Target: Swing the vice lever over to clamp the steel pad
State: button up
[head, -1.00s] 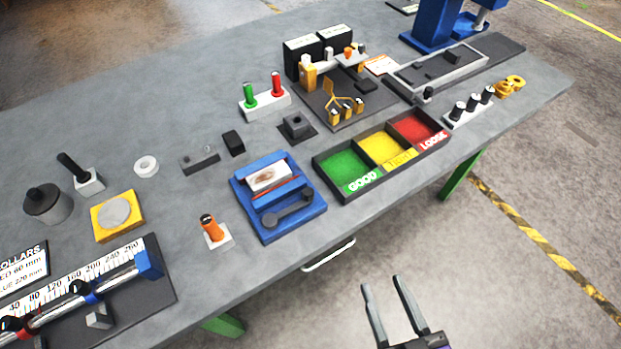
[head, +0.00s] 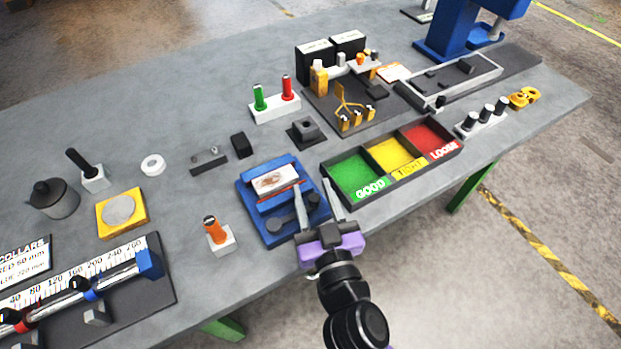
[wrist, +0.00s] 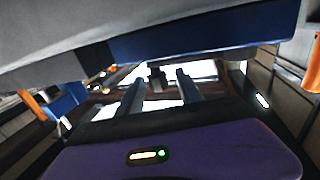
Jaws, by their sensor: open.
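The blue vice (head: 252,203) sits near the table's front edge, with a pale steel pad bearing a brown mark (head: 274,180) between its jaws. The dark grey lever (head: 287,218) lies along the vice's front part, its round end at the left. My gripper (head: 312,186) is open at the vice's right front, its fingers pointing toward the table and overlapping the lever's right end in the head view. I cannot tell whether they touch it. In the wrist view, both fingers (wrist: 160,88) are apart, below a blue edge that looks like the vice (wrist: 205,36).
The three-part tray (head: 342,203) with green, yellow and red bays stands close on the right. An orange-handled piece on a white block (head: 221,243) stands to the left. A dark block (head: 241,145) and a square-topped fixture (head: 306,130) are behind. Open floor lies in front.

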jog(key=shift+x, duration=1.3)
jog(key=shift+s, duration=0.1)
grip_shut()
dwell(0.4)
